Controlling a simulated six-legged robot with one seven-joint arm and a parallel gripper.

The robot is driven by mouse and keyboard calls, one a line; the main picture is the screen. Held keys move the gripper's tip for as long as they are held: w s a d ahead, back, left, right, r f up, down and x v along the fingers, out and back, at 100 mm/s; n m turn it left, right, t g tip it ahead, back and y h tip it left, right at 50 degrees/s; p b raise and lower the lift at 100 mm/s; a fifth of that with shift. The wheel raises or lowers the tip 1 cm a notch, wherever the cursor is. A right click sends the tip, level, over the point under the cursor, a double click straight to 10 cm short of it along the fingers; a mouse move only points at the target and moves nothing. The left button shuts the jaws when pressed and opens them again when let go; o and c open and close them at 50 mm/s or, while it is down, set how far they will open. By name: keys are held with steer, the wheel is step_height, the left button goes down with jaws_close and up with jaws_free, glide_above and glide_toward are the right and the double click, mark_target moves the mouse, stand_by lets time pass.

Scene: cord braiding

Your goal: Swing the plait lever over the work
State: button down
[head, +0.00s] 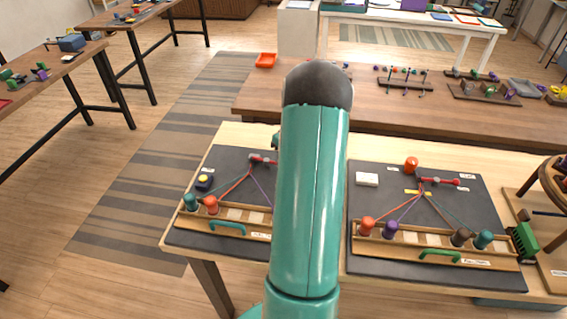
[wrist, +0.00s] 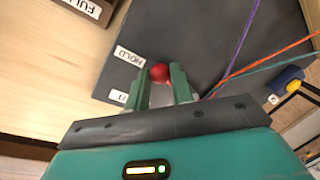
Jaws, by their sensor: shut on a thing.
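In the wrist view, my gripper (wrist: 162,74) has its two green fingers closed about the red ball knob of the plait lever (wrist: 159,72). The knob sits between the fingertips, beside the HOLD label (wrist: 129,56). In the head view, the red lever (head: 260,159) shows only in part at the top of the left board (head: 223,160); my arm hides the knob and nearly all of my gripper. Purple, orange and teal cords (wrist: 262,66) fan out from near the right finger. In the head view the cords (head: 236,186) run down toward the peg rail.
The left rail carries a teal bobbin (head: 190,202) and an orange bobbin (head: 211,205). A blue block with a yellow button (head: 204,181) stands at the board's left. A second board (head: 490,205) with its own lever (head: 440,181) lies to the right. A brown table (head: 420,122) stands behind.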

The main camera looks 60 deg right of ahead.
steer(key=shift+w+d+r+n, duration=0.15)
steer(key=shift+w+d+n, duration=0.15)
steer(key=shift+d+n, duration=0.55)
steer(key=shift+a, duration=0.15)
steer(key=c, duration=1.2)
jaws_free()
steer(key=shift+c, duration=0.2)
steer(key=shift+a, duration=0.1)
step_height(320, 180, up, 14)
steer(key=d, duration=0.2)
steer(key=shift+s+d+f, duration=0.25)
steer(key=shift+d, duration=0.05)
